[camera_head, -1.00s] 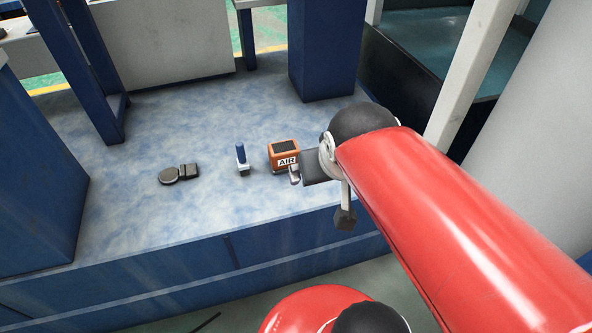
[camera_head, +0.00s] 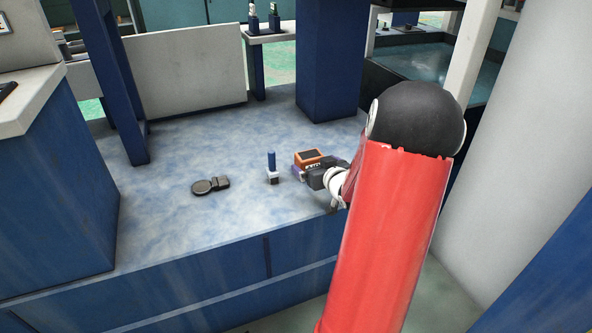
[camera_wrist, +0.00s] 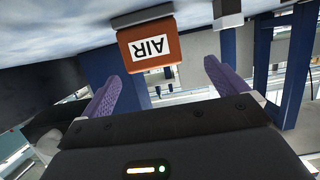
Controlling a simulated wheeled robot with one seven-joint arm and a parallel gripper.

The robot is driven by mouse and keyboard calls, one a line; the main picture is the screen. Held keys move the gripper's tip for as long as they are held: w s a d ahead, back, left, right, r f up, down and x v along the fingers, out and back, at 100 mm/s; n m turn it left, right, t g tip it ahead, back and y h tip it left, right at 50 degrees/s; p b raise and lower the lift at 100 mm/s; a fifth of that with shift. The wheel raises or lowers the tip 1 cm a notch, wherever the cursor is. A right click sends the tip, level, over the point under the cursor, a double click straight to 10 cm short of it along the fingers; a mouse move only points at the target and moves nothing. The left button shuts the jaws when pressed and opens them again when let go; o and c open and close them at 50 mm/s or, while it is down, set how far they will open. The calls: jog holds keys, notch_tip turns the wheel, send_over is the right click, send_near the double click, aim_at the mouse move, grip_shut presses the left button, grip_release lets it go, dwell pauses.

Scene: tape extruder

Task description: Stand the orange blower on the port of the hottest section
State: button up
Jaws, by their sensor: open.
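The orange blower (camera_head: 308,156) with a dark grille on top stands on the blue-mottled bench top (camera_head: 190,150), near its front right. In the wrist view, which is upside down, the blower (camera_wrist: 150,48) shows its white AIR label at top centre. My gripper (camera_head: 302,173) is at the near side of the blower and partly hides it. In the wrist view my gripper (camera_wrist: 161,74) has its purple fingers spread wide, with the blower ahead between their lines. I cannot tell whether they touch it. No port or hottest section can be made out.
A blue-handled tool with a white base (camera_head: 272,170) stands just left of the blower. A dark round-and-square item (camera_head: 210,186) lies farther left. Blue posts (camera_head: 110,80) and a thick blue column (camera_head: 328,62) rise from the bench.

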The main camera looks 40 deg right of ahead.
aim_at(310, 154)
jog(key=x, duration=0.3)
jog(key=d+x, duration=0.1)
jog(key=x, duration=0.3)
jog(key=shift+s+r, duration=0.1)
jog(key=shift+r, duration=0.05)
jog(key=c, duration=1.3)
jog(key=shift+r, duration=0.15)
jog(key=c, duration=0.4)
